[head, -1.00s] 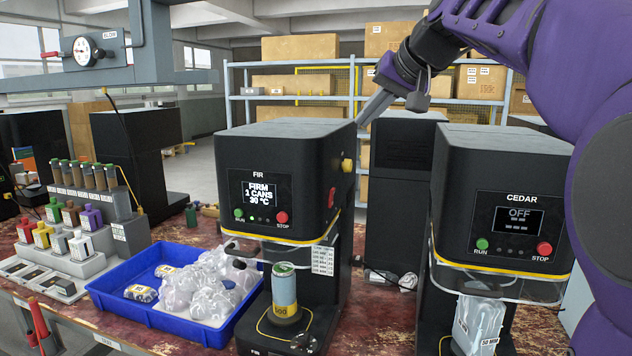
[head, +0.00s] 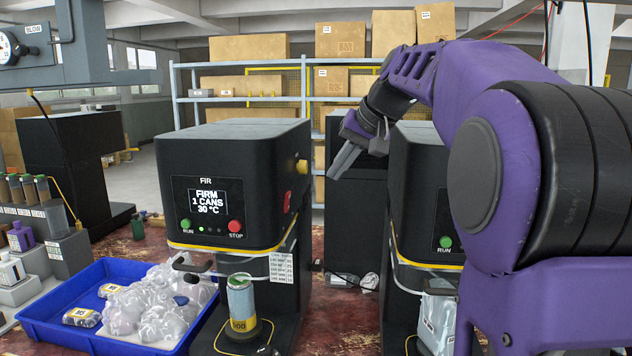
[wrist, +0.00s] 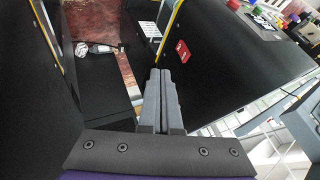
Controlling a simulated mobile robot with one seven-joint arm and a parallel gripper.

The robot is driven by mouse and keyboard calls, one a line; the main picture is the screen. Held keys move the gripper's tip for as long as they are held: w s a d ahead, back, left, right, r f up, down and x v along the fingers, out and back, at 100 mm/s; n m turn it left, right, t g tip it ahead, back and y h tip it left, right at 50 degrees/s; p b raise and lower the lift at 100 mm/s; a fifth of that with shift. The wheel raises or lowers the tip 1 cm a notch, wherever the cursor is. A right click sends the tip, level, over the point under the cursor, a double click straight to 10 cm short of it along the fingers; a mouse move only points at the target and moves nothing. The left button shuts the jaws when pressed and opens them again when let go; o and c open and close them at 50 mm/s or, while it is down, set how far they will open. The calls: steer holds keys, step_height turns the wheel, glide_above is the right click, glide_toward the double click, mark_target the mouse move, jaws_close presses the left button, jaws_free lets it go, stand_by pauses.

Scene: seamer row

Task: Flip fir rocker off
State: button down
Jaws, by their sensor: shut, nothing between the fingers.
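The FIR seamer (head: 235,180) is a black box with a lit screen (head: 208,201) reading "FIRM 1 CANS 30 °C". A red rocker (head: 287,202) sits on its right side face, seen at a steep angle. It also shows in the wrist view as a red patch with white marks (wrist: 182,52); which way it is tipped cannot be told. My gripper (head: 338,172) is shut and empty, in the gap right of the FIR seamer, higher than the rocker and apart from it. In the wrist view the fingers (wrist: 158,78) point along that side face, left of the rocker.
A yellow knob (head: 302,167) juts from the same side, above the rocker. The CEDAR seamer (head: 420,190) stands close on the right, partly behind my arm. A can (head: 241,300) stands under the FIR head. A blue tray (head: 75,338) of bags lies left.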

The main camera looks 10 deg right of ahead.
mark_target(289, 203)
steer(key=w+a+f, duration=0.6)
steer(key=shift+w+a+f, duration=0.3)
steer(key=shift+w+f, duration=0.05)
steer(key=shift+w+a+r+p, duration=0.1)
steer(key=shift+a+r+p, duration=0.15)
steer(key=shift+p, duration=0.1)
steer(key=shift+f, duration=0.15)
